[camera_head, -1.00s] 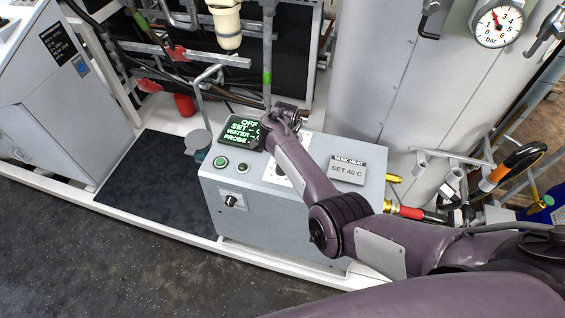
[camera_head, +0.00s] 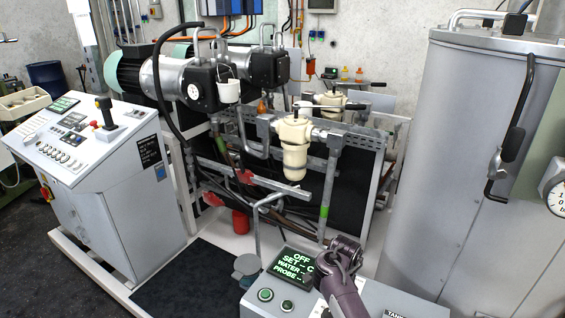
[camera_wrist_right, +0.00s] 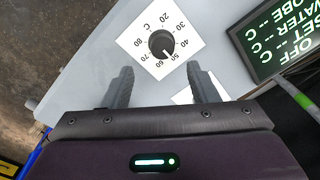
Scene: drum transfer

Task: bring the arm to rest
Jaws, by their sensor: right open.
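My right arm (camera_head: 343,295) comes up from the bottom of the head view, and its gripper end (camera_head: 345,246) is over the right side of the control box's display. In the right wrist view my right gripper (camera_wrist_right: 159,70) is open and empty. Its two fingers are spread below a black knob (camera_wrist_right: 162,43) on a white scale plate, apart from it in the picture; the height gap cannot be told. The knob's mark appears near 50. My left gripper is not in view.
The control box (camera_head: 388,297) has a lit display (camera_head: 293,267) reading OFF and green buttons. A grey tank (camera_head: 465,150) stands at the right. Pipes and a cream filter housing (camera_head: 294,150) are behind. A control console (camera_head: 100,150) is at the left. A dark mat (camera_head: 190,285) lies clear.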

